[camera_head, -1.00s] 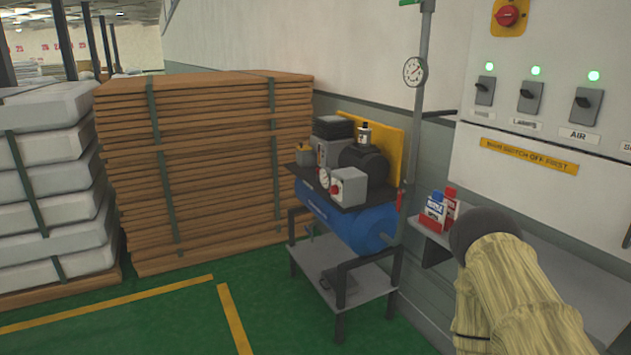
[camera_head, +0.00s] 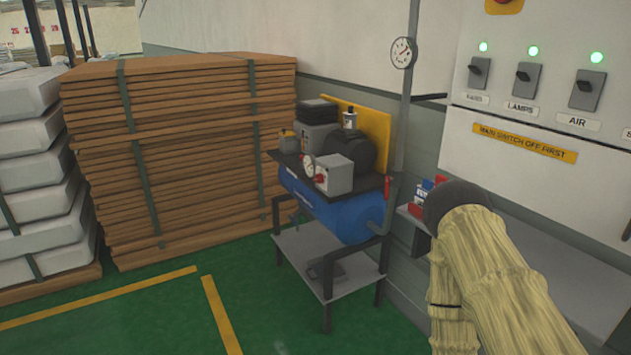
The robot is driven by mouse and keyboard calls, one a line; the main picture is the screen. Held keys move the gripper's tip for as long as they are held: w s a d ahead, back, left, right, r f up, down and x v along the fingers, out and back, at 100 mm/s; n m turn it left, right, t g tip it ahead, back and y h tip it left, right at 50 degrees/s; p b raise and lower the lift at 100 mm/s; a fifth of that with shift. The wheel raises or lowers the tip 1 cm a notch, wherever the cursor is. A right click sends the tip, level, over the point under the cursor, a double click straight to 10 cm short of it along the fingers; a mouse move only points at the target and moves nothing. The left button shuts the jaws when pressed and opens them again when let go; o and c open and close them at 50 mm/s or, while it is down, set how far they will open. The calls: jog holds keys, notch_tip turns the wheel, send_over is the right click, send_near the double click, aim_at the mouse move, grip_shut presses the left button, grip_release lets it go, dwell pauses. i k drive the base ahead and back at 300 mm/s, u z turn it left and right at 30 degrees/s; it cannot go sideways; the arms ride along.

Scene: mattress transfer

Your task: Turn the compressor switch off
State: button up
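The compressor has a blue tank (camera_head: 350,219) and stands on a grey-shelved stand in the middle of the head view. A light grey box (camera_head: 335,176) with a small red knob (camera_head: 320,179) sits on its front top, beside a small round gauge (camera_head: 308,166). The knob is too small to tell its position. On the wall panel at right are dark switches, including one labelled AIR (camera_head: 587,89), with lit green lamps above them. My arm in a beige sleeve rises at lower right. My gripper is not visible.
A tall stack of brown boards (camera_head: 190,150) stands left of the compressor, with pale mattress-like stacks (camera_head: 35,145) farther left. A narrow grey ledge (camera_head: 575,300) runs below the panel, behind my arm. The green floor (camera_head: 130,325) in front is clear, with yellow lines.

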aim_at(318, 179)
jog(key=u, duration=0.6)
jog(key=i, duration=1.15)
jog(key=z, duration=0.25)
